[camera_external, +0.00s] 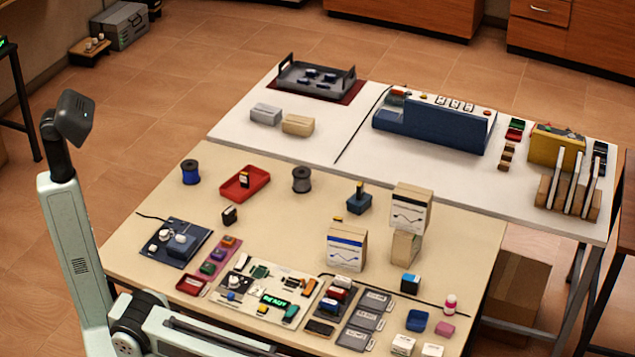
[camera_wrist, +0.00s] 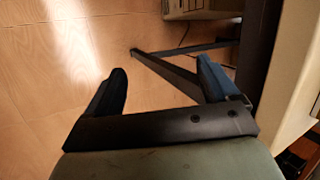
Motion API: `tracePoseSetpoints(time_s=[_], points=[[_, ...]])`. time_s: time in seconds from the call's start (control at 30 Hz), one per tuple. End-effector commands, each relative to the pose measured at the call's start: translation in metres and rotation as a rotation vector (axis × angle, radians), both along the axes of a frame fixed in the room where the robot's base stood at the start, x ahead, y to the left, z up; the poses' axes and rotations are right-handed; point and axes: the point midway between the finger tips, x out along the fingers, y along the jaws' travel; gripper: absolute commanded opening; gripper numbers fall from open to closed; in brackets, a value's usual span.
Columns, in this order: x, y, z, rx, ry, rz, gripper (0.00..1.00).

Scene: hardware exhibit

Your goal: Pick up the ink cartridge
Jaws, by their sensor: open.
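I cannot tell for certain which item is the ink cartridge. A similar small dark block (camera_external: 229,215) sits on the bare tabletop just below the tray. My gripper (camera_wrist: 165,88) is open and empty in the wrist view, with two dark blue fingers apart over the floor. No cartridge shows there. My gripper cannot be made out in the external view.
The near table (camera_external: 300,225) holds spools, two tall cartons (camera_external: 346,249) (camera_external: 411,207), and crowded parts along its front. A white table (camera_external: 340,125) behind carries a dark tray and a blue machine (camera_external: 435,125). The wrist view shows a dark table leg (camera_wrist: 170,72) near the fingers.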

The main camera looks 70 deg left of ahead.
Motion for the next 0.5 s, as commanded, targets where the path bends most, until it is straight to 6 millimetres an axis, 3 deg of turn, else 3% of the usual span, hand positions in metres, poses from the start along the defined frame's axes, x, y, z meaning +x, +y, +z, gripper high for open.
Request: tracePoseSetpoints(time_s=[0.1, 0.27, 0.4, 0.5], points=[[0.009, -0.024, 0.028, 0.002, -0.034, -0.017, 0.87], [0.023, -0.039, 0.060, 0.004, -0.074, -0.013, 0.87], [0.045, -0.036, 0.088, 0.004, -0.113, 0.020, 0.87], [0.069, -0.021, 0.110, 0.003, -0.146, 0.068, 0.87]])
